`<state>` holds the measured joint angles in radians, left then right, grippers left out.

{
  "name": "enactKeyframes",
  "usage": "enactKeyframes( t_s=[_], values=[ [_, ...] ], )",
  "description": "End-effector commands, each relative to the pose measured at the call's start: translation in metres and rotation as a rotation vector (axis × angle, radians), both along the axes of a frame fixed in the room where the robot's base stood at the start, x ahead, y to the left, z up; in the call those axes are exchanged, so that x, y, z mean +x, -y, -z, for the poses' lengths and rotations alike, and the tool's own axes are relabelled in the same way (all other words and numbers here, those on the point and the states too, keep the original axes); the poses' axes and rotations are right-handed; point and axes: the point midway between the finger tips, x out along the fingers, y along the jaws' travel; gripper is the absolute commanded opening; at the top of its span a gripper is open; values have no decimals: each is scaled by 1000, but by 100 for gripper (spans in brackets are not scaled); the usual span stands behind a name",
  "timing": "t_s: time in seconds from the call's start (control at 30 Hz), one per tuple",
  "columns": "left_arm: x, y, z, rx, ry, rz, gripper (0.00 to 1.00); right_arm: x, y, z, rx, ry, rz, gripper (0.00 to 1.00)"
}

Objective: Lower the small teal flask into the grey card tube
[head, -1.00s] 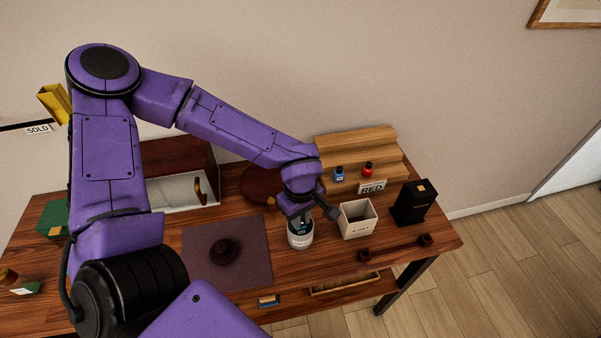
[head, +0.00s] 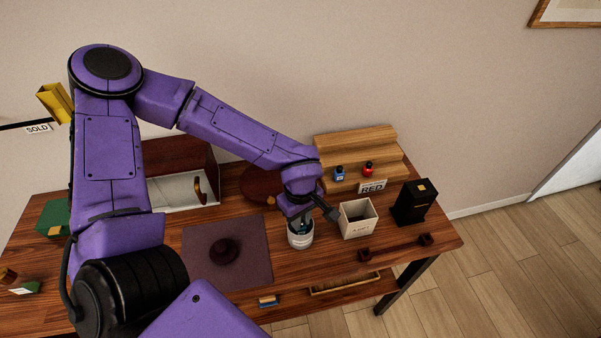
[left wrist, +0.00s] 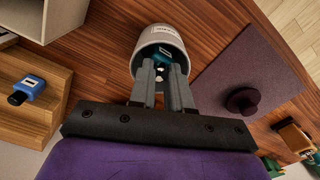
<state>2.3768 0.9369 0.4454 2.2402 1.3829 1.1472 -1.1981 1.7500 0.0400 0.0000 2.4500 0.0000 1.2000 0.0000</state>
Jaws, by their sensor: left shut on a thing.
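The grey card tube (head: 300,241) stands upright on the wooden table, with a pale label on its side. My left gripper (head: 303,224) points down at its mouth. In the left wrist view the gripper (left wrist: 164,66) is shut on the small teal flask (left wrist: 163,51), and the flask shows within the rim of the tube (left wrist: 147,36). The fingers hide much of the flask, and I cannot tell whether it touches the tube's floor. My right gripper is not in view.
A cream open box (head: 357,221) stands close right of the tube, with a black box (head: 413,203) beyond. A wooden stepped stand (head: 350,150) behind holds a blue bottle (head: 340,173) and a red bottle (head: 368,169). A dark mat (head: 205,260) lies left.

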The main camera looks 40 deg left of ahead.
Motion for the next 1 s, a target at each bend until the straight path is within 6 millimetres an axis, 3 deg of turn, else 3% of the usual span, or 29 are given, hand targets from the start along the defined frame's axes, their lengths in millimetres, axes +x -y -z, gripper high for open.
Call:
enactKeyframes(
  t_s=[1.0],
  values=[
    [0,0,16,0,0,0,0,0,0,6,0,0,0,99]
  ],
)
